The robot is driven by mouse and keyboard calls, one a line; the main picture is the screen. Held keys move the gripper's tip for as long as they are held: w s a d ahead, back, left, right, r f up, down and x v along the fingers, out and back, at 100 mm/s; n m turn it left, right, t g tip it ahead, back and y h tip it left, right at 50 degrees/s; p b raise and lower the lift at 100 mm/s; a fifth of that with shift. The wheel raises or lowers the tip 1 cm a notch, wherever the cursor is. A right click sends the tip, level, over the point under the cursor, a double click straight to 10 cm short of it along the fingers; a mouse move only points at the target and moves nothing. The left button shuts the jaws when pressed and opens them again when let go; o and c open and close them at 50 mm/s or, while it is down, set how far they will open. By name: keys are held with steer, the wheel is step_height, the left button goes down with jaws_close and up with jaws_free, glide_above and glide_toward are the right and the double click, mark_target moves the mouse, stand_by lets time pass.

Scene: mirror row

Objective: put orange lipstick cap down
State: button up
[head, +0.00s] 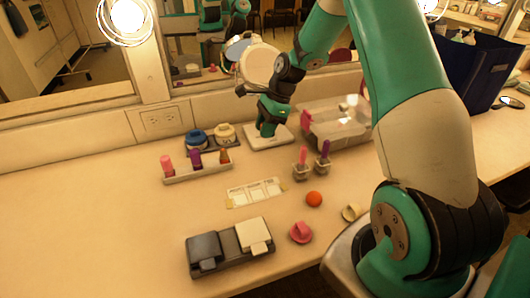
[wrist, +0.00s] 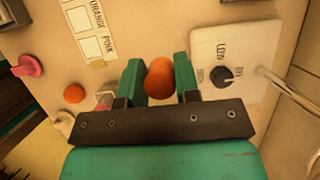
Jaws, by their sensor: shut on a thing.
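My gripper (wrist: 160,80) is shut on a rounded orange piece, the orange lipstick cap (wrist: 159,78), which sits between its two green fingers in the wrist view. In the head view my gripper (head: 268,118) is at the back of the counter, over the white base plate (head: 284,137); the cap cannot be made out there. A label card (head: 256,192) with white squares lies mid-counter; in the wrist view its squares (wrist: 92,47) read "ORANGE" and "PINK". The squares look bare.
An orange ball (head: 314,199), a pink piece (head: 301,232) and a cream cup (head: 352,212) lie right of the card. Pink (head: 302,156) and purple (head: 323,153) lipsticks stand upright behind. A lipstick rack (head: 198,173) is at left.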

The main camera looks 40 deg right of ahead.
mark_target(261, 160)
step_height(261, 160, down, 9)
steer(key=shift+r, duration=0.15)
stand_by(0.4)
steer(key=o, duration=0.9)
